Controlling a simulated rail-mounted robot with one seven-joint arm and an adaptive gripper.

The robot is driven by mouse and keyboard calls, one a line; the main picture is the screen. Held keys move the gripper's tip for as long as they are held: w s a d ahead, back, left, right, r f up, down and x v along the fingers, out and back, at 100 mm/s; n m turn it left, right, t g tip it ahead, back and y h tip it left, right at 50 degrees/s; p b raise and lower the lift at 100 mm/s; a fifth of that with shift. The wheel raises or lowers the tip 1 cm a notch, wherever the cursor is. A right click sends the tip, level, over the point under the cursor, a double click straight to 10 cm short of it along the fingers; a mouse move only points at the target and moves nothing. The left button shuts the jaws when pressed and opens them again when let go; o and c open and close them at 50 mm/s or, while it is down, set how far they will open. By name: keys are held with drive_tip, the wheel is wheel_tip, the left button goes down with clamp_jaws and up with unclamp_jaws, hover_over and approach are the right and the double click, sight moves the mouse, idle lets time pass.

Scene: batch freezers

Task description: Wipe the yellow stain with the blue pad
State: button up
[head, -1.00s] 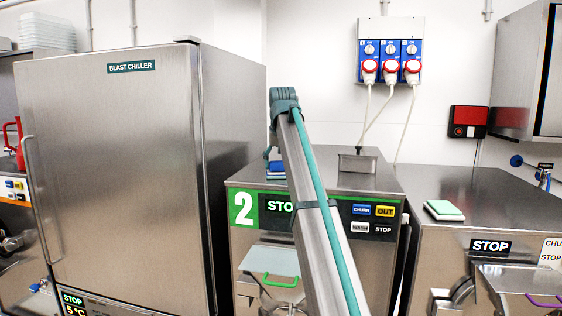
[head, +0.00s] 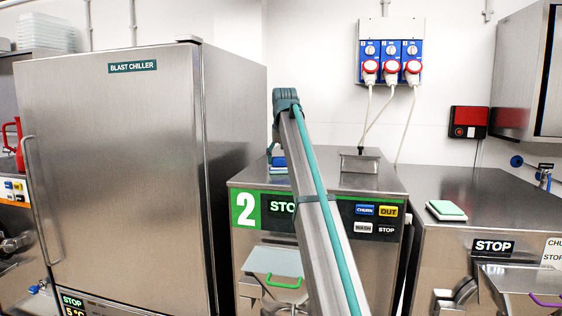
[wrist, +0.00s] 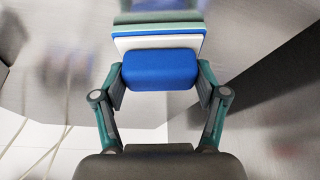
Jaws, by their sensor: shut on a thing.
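My gripper (wrist: 162,84) is shut on the blue pad in the wrist view. The held pad has a blue block (wrist: 160,70) between the fingers, a white layer beyond it and a thin blue layer (wrist: 155,33) past that. A grey-green piece lies just beyond; I cannot tell if it touches the pad. In the head view, the blue pad (head: 279,162) shows small beside my arm, over the back left of machine 2's top. My arm hides most of the gripper there. I see no yellow stain in either view.
Machine 2's steel top (head: 350,185) bears a small steel hopper (head: 360,160) at its back. A green-topped white pad (head: 446,209) lies on the right machine's top (head: 500,195). The tall blast chiller (head: 110,150) stands at the left. Cables hang from the wall sockets (head: 390,50).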

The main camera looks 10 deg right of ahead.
drive_tip(key=shift+w+r, duration=0.2)
drive_tip(key=shift+w, duration=0.1)
drive_tip(key=shift+r, duration=3.85)
drive_tip(key=shift+s, duration=0.1)
